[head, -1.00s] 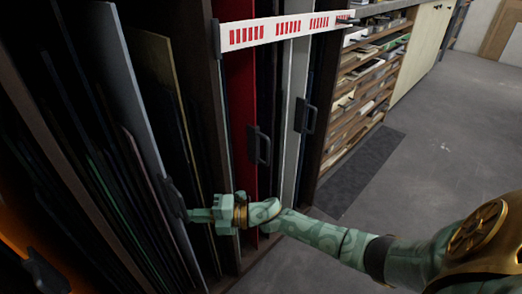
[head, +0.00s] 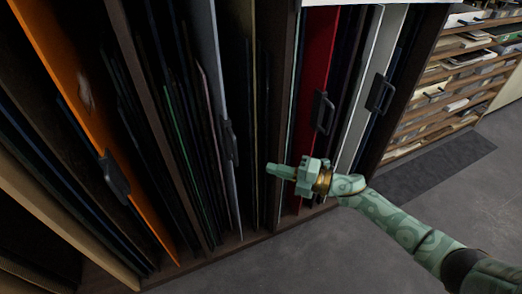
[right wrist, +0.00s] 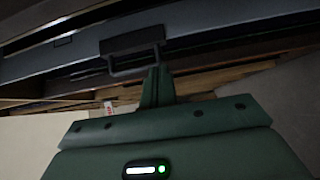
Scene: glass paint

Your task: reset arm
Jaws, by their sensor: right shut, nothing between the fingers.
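My right gripper (head: 278,171) is green and reaches in from the lower right in the head view. Its fingers are together with nothing between them, pointing left toward the rack of upright panels. In the right wrist view its fingers (right wrist: 157,85) show below a dark handle (right wrist: 132,45) on a grey panel (right wrist: 210,45). In the head view that grey panel (head: 212,95) and its handle (head: 229,143) stand left of the fingertips, with a visible gap between. My left gripper is not in view.
An orange panel (head: 75,85) with a dark handle (head: 114,176) stands at the left. A red panel (head: 316,60) and a white panel (head: 365,85) with handles stand behind my right arm. Shelves (head: 450,80) are at the right. The grey floor (head: 310,260) in front is clear.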

